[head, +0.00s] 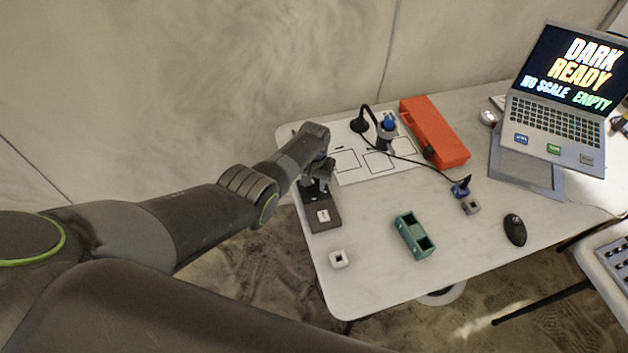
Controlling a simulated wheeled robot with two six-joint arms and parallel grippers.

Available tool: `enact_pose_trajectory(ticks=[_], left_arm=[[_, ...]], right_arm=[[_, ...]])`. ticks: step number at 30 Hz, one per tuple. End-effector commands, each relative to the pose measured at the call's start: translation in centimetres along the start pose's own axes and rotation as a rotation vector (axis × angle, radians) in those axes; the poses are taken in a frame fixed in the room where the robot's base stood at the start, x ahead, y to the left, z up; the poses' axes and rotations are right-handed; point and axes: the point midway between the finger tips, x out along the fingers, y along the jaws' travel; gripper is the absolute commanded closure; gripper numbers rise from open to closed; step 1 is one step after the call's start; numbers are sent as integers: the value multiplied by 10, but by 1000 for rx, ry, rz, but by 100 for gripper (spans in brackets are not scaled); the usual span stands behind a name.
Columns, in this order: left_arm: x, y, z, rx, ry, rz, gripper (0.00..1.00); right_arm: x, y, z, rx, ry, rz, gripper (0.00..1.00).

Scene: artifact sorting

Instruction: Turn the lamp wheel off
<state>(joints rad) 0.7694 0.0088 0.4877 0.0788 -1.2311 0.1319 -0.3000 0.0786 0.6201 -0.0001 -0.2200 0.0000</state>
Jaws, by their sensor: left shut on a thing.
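My left gripper (321,183) reaches down at the left end of the table and is shut at the back end of a dark box (323,215) with a white label on top. The gripper hides what lies between its fingers; the lamp wheel appears to be there. A dark stand with a curved arm (361,124) stands at the back of the table, close to a blue-topped piece (388,124). My right gripper is not in view.
A white sheet with outlined boxes (347,174) lies behind the gripper. An orange case (437,133), teal block (414,236), white cube (339,259), small blue-grey device (470,206), mouse (515,229) and laptop (556,116) reading "DARK READY" share the table.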

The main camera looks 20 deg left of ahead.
Motion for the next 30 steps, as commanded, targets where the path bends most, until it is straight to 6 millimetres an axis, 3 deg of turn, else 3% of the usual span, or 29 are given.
enact_pose_trajectory(ticks=[12, 30], left_arm=[[-1, -1, -1, -238, 2, -1, 87], [-1, -1, -1, -294, 2, 0, 87]], right_arm=[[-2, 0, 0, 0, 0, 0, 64], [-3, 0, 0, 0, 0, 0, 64]])
